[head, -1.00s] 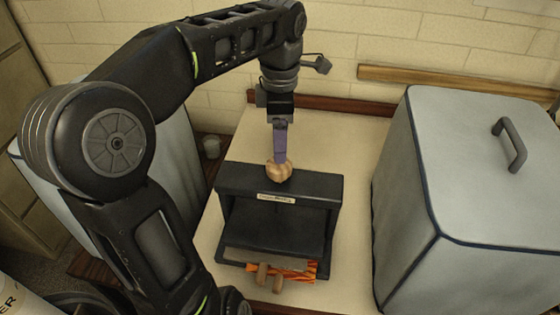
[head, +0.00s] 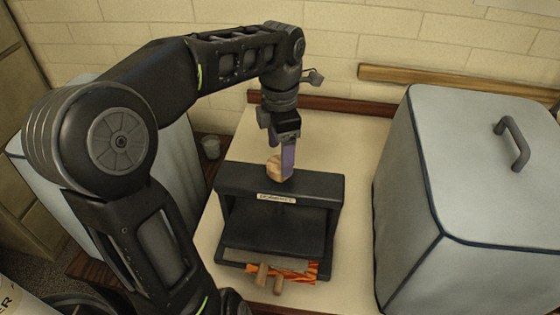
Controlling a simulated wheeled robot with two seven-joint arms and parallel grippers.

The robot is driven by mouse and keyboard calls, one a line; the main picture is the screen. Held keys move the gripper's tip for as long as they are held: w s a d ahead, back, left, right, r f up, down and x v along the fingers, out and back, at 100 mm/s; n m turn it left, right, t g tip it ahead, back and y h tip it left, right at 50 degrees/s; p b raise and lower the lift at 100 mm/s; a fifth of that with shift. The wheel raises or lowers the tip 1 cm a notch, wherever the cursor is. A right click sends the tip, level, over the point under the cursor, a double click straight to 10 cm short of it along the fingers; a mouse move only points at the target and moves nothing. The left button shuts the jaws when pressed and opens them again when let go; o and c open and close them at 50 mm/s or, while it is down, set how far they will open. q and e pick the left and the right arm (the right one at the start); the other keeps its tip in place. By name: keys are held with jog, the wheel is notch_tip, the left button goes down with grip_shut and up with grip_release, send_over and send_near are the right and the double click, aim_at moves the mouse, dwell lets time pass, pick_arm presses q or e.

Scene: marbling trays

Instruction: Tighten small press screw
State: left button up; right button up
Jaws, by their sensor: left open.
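The small press (head: 233,180) is a black frame on the cream table, with a pale label on its top beam. Its screw knob (head: 273,167) is light wood and stands at the top of the beam. My left gripper (head: 284,170) points down at the knob from above. One purple finger shows at the knob's right side and hides part of it. The jaws are open; the other finger is hard to make out. My right gripper is not in view.
Orange patterned sheets (head: 304,270) and wooden pieces (head: 263,275) lie at the press's front. A large grey covered box (head: 480,180) with a handle stands close on the right. A wooden rail (head: 440,82) runs along the brick wall. Bare table (head: 340,135) lies behind the press.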

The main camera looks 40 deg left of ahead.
pick_arm(q)
jog(key=shift+f, duration=1.65)
jog(key=shift+c, duration=0.4)
jog(key=c, duration=1.3)
jog(key=shift+m, duration=0.4)
